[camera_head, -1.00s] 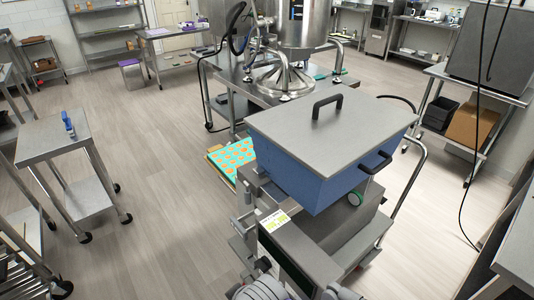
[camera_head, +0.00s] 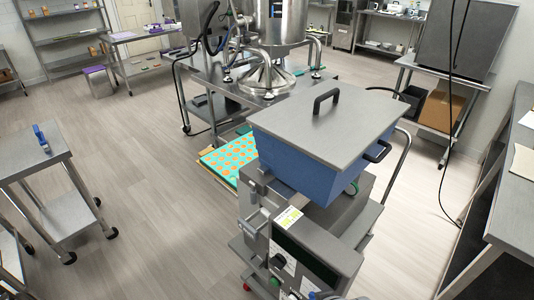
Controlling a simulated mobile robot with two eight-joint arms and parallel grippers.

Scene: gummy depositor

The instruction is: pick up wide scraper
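A small blue upright object (camera_head: 41,138) stands on the top of the steel cart (camera_head: 22,157) at the left. It is too small to tell whether it is the wide scraper, and no other thing in view is clearly a scraper. Neither of my grippers shows in the head view.
The depositor with its blue lidded hopper (camera_head: 305,160) stands close in front. A teal mold with orange shapes (camera_head: 228,158) sits beside it. A kettle stand (camera_head: 262,95) is behind; a steel table (camera_head: 510,200) is at the right. Open floor (camera_head: 150,190) separates cart and depositor.

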